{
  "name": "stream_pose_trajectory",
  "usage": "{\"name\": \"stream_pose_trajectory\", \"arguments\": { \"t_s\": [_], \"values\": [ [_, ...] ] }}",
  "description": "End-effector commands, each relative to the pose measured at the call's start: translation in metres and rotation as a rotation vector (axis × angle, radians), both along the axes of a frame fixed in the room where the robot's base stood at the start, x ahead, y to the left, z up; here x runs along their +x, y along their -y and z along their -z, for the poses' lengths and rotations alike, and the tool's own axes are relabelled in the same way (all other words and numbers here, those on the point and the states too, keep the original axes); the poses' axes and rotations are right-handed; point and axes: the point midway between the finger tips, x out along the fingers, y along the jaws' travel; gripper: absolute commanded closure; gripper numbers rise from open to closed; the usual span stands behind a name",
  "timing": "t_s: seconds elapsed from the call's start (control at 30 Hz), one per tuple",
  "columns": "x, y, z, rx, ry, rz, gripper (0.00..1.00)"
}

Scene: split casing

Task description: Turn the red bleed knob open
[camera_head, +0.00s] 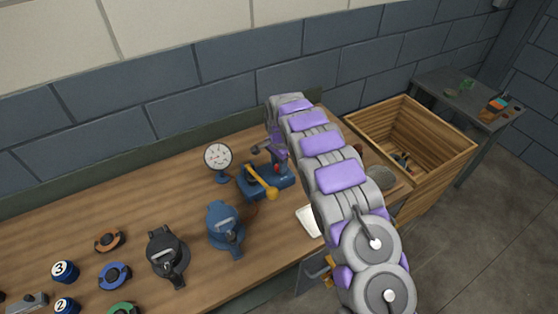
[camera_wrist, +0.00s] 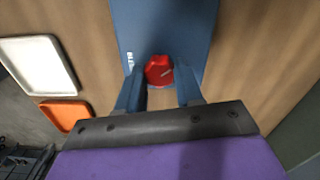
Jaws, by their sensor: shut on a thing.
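The red bleed knob (camera_wrist: 159,68) sits on a blue plate (camera_wrist: 165,25) in the wrist view. My gripper (camera_wrist: 158,80) has one finger on each side of it and is shut on it. In the head view the blue casing base (camera_head: 250,190) stands on the bench, with a yellow lever (camera_head: 263,181) at its front. The red knob (camera_head: 277,169) shows there as a small spot by my gripper (camera_head: 272,155). The knob's underside and its angle are hard to see.
A pressure gauge (camera_head: 218,157) stands left of the base. A blue pump-like part (camera_head: 225,224) and a black one (camera_head: 167,252) stand in front-left. A white tray (camera_head: 309,221) lies by my arm. A wooden crate (camera_head: 455,158) stands at right.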

Motion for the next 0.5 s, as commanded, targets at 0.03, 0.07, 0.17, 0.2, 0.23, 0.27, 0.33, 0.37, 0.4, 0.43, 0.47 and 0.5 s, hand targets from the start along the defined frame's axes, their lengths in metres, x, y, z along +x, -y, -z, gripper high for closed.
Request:
{"name": "stream_pose_trajectory", "arguments": {
  "t_s": [0.03,0.07,0.17,0.2,0.23,0.27,0.33,0.37,0.4,0.43,0.47,0.5],
  "values": [
    [0.0018,-0.0010,-0.0040,0.003,0.006,-0.043,0.95],
    [0.0018,-0.0010,-0.0041,0.002,0.006,-0.071,0.95],
    [0.0020,-0.0010,-0.0043,0.002,0.007,-0.166,0.95],
    [0.0022,-0.0010,-0.0045,0.002,0.007,-0.204,0.95],
    [0.0024,-0.0010,-0.0046,0.003,0.008,-0.233,0.95],
    [0.0024,-0.0011,-0.0047,0.002,0.008,-0.261,0.95],
    [0.0029,-0.0012,-0.0050,0.001,0.009,-0.328,0.95],
    [0.0030,-0.0012,-0.0050,0.002,0.010,-0.356,0.95],
    [0.0031,-0.0012,-0.0052,0.002,0.010,-0.394,0.95],
    [0.0033,-0.0014,-0.0052,0.002,0.010,-0.422,0.95],
    [0.0034,-0.0015,-0.0053,0.002,0.012,-0.451,0.95],
    [0.0036,-0.0015,-0.0053,0.002,0.012,-0.489,0.95]
  ]
}}
